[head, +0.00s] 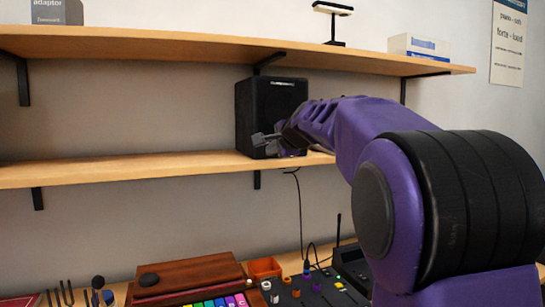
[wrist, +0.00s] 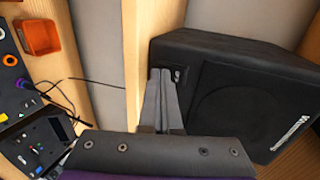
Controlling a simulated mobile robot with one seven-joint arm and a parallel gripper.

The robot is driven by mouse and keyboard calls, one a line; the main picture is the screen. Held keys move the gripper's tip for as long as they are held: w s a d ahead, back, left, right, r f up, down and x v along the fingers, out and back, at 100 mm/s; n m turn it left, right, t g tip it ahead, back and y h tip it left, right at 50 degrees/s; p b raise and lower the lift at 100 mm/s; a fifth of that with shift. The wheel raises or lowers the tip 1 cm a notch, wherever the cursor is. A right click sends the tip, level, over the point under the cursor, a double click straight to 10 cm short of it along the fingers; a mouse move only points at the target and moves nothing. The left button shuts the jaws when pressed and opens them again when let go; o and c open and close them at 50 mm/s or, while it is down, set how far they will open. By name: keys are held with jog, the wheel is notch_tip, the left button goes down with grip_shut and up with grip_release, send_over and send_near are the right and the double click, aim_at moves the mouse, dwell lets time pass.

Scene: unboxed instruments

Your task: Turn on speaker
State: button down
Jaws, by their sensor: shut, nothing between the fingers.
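The black speaker (head: 268,98) stands on the lower wall shelf (head: 110,172), toward its right end. My gripper (head: 262,140) is shut and empty, in front of the lower part of the speaker. In the wrist view the speaker (wrist: 245,75) fills the right side, its round grille facing the camera. The shut fingertips (wrist: 161,73) lie over the speaker's edge, beside a small dark panel (wrist: 181,75) with a light mark. The fingers hide part of that panel, and I cannot tell whether they touch it or whether a switch there is on.
An upper shelf (head: 200,46) with boxes and a lamp runs above the speaker. Below are a desk with a wooden case (head: 190,275), an orange bin (head: 265,268) and a mixer (head: 320,290). A black cable (head: 299,205) hangs under the shelf. The lower shelf's left part is bare.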

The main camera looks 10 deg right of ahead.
jog(key=shift+r, duration=0.15)
jog(key=shift+w+r+p, duration=0.1)
jog(key=shift+r+p, duration=0.65)
jog(key=shift+p, duration=0.05)
